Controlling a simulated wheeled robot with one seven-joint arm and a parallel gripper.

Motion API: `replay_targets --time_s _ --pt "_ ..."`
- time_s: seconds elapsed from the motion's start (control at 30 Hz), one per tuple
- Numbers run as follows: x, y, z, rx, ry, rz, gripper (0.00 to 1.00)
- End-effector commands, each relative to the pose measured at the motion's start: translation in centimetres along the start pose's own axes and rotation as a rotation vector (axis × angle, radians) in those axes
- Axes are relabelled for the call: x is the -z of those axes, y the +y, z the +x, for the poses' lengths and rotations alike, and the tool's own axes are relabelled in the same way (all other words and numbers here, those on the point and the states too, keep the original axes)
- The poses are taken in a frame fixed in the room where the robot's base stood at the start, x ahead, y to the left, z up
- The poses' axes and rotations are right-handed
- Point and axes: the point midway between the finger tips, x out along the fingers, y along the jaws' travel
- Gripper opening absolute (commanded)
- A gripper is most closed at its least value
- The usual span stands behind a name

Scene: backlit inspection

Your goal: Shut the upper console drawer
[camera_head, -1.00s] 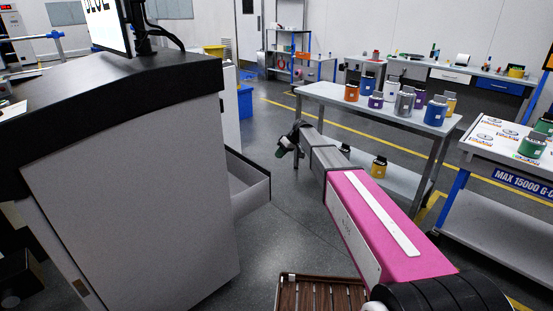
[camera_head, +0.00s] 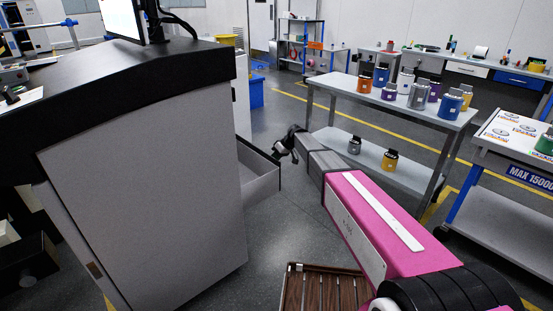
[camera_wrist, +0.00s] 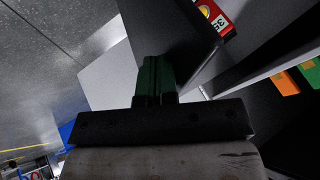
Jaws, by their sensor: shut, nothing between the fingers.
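The console (camera_head: 140,185) is a large grey cabinet with a black top, at left in the head view. One grey drawer (camera_head: 262,188) juts open from its far right side. The console's body hides the rest of that drawer face, so I cannot tell its level. My gripper (camera_head: 282,149) is at the drawer's outer end, by its dark front. In the wrist view my green-tipped fingers (camera_wrist: 156,74) are together and empty. They point at a dark panel (camera_wrist: 172,32), which seems to be the drawer front. Whether they touch it is unclear.
A table (camera_head: 345,88) with several coloured canisters stands beyond my arm, and a white cart (camera_head: 505,185) at right. A brown slatted crate (camera_head: 320,290) lies near my base. The floor (camera_head: 285,225) between console and arm is clear.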

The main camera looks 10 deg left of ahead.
Motion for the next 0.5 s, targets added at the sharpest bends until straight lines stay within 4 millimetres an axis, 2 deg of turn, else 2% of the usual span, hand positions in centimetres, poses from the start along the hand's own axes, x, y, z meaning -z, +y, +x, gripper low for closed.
replay_targets --time_s 0.27,0.37,0.5 --pt "0.0 -0.2 0.1 0.000 0.000 0.000 0.00" --pt "-0.1 -0.8 0.3 0.001 -0.001 0.000 0.00" --pt "-0.1 -2.6 1.2 0.002 -0.002 0.000 0.00"
